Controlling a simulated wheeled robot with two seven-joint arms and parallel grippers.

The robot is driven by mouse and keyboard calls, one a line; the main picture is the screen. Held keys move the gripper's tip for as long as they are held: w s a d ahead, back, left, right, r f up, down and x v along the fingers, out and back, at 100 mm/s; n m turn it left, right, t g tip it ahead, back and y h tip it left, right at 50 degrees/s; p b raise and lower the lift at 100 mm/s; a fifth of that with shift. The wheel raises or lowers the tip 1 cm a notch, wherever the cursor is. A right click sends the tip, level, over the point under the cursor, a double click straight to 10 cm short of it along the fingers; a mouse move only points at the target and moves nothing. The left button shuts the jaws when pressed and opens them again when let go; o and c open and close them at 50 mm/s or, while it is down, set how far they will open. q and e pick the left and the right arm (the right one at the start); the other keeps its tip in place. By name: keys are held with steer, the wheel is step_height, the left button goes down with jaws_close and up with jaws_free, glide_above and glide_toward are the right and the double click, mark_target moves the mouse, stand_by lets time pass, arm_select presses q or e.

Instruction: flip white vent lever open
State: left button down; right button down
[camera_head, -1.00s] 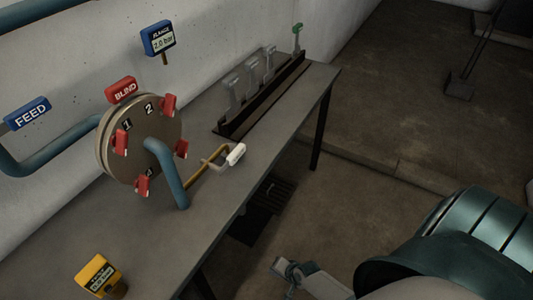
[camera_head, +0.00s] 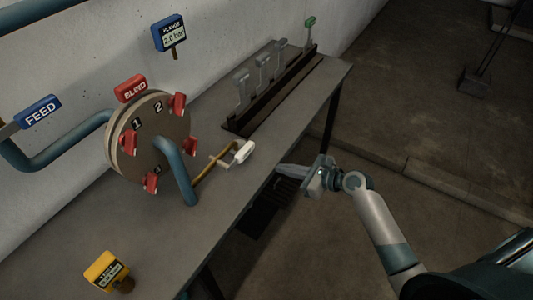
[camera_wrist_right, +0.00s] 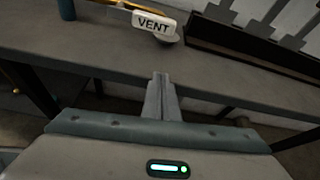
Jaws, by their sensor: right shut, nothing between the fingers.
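The white vent lever (camera_head: 242,152) is at the end of a thin brass pipe (camera_head: 210,168) above the grey bench, right of the round flange. In the right wrist view its white handle, marked VENT (camera_wrist_right: 154,22), is at the top, ahead of the fingers. My right gripper (camera_head: 284,170) is past the bench's front edge, to the right of the lever and apart from it. Its fingers are together and empty, and they also show in the right wrist view (camera_wrist_right: 161,80). My left gripper is in neither view.
The flange (camera_head: 122,140) carries several red clamps and a red BLIND tag (camera_head: 130,88). A blue pipe (camera_head: 174,168) bends down in front of it. A dark rack (camera_head: 270,95) with grey levers stands farther back. A yellow tag (camera_head: 106,271) is at the near left. The bench edge (camera_head: 262,187) lies between gripper and lever.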

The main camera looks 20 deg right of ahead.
mark_target(259, 163)
steer(key=shift+m+y, duration=0.4)
steer(key=shift+y, duration=0.2)
steer(key=r, duration=0.4)
steer(key=shift+a+r, duration=0.15)
steer(key=shift+a, duration=0.05)
steer(key=shift+w+a, duration=0.1)
steer(key=p+x, duration=0.1)
steer(key=x, duration=0.8)
steer(key=shift+w+a+f+p, duration=0.15)
steer(key=shift+w+f+p, duration=0.1)
steer(key=shift+w+p, duration=0.1)
steer(key=shift+r, duration=0.1)
steer(key=shift+r, duration=0.25)
